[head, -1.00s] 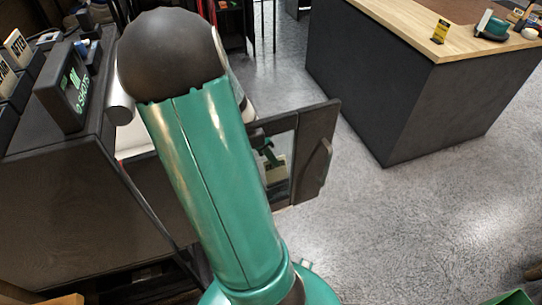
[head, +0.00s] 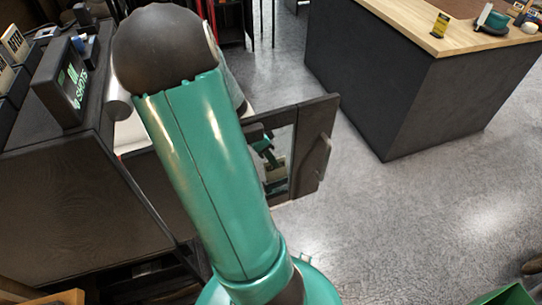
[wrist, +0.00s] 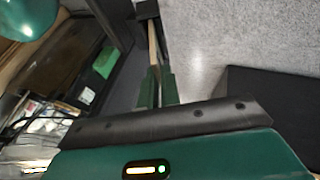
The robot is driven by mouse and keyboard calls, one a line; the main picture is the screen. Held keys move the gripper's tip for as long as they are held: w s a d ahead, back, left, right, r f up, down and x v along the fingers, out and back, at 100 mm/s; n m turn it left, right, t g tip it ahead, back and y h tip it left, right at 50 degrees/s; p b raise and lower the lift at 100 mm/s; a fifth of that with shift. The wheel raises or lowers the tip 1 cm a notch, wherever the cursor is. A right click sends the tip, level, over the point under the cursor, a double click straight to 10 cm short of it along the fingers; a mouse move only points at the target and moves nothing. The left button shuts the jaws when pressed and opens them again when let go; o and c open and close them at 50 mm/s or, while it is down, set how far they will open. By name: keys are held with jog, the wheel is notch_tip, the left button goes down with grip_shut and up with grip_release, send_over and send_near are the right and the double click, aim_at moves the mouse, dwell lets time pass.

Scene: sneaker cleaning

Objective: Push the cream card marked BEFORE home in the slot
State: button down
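My gripper (wrist: 159,88) shows in the wrist view as two dark green fingers close together, with a thin tan strip (wrist: 153,45) running up from between them. I cannot tell whether the strip is held or lies beyond the fingertips. In the head view my arm hides much of the middle. A small green part and a pale piece (head: 275,172) show in the opening of a dark frame (head: 318,150); I cannot tell what the pale piece is. Cream cards (head: 15,43) with dark letters stand at the far left, too small to read. I cannot identify the BEFORE card or its slot.
A dark cabinet (head: 70,190) with a black sign (head: 72,80) on top stands at left. A dark counter with a wooden top (head: 410,25) stands at right. Grey floor (head: 420,220) lies clear between. A green container (head: 510,297) shows at the bottom right.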

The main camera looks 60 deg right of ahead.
jog(key=shift+s+a+f, duration=0.2)
jog(key=shift+s+f, duration=0.05)
jog(key=shift+f, duration=0.45)
jog(key=c, duration=1.5)
grip_release()
jog(key=shift+c, duration=0.2)
jog(key=d+v, duration=0.1)
jog(key=v, duration=1.2)
jog(key=shift+w+a+r, duration=0.25)
jog(key=shift+a+r, duration=0.05)
jog(key=shift+a, duration=0.2)
